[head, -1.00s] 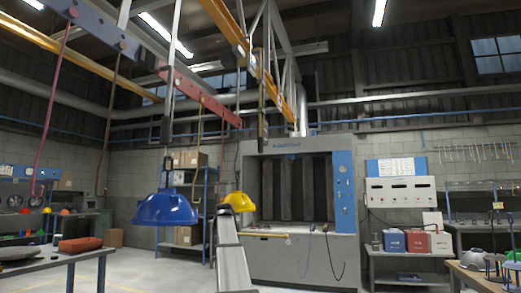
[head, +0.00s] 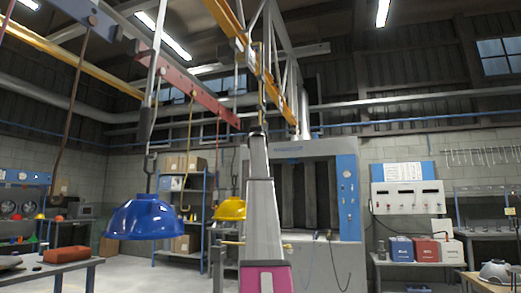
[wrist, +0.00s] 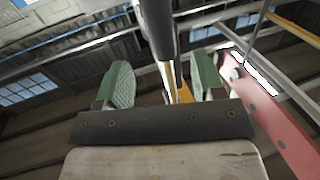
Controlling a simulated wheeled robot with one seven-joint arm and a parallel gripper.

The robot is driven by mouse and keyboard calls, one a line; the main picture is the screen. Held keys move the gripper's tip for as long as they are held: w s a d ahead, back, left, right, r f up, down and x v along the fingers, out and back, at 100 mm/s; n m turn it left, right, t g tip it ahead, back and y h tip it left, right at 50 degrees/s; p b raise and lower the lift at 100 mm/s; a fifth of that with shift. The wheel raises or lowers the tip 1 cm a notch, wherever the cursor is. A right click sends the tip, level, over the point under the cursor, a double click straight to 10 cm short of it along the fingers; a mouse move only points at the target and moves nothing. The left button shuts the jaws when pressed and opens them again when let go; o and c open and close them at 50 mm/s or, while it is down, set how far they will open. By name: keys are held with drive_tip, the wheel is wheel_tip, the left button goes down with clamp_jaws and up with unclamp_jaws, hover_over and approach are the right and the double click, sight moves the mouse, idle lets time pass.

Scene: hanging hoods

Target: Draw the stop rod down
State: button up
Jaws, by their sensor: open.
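The stop rod appears as a slim, dark rod hanging below the yellow overhead beam in the head view (head: 262,92). Its lower end is hidden behind my arm there. In the wrist view a thick dark grip (wrist: 156,28) comes down from the top edge, with a thinner yellowish length beyond it. It passes between the two green finger pads in the picture, with gaps on both sides. My gripper (wrist: 163,80) is open; whether the rod is fully within its jaws in depth, I cannot tell. In the head view my raised gripper (head: 257,133) is small and mostly hidden by my arm.
A blue hood (head: 145,218) hangs at the left and a yellow hood (head: 230,209) hangs left of my arm. A red beam (head: 190,78) runs overhead. A grey booth (head: 325,180) stands behind. A workbench (head: 55,272) is at the lower left.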

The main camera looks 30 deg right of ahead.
drive_tip(key=x, duration=1)
drive_tip(key=shift+w+d, duration=0.15)
drive_tip(key=shift+w, duration=0.15)
drive_tip(key=shift+f, duration=0.1)
drive_tip(key=shift+c, duration=0.4)
clamp_jaws()
wheel_tip(320, 180, down, 6)
drive_tip(key=shift+f, duration=0.25)
drive_tip(key=shift+o, duration=0.4)
unclamp_jaws()
drive_tip(key=shift+f, duration=0.1)
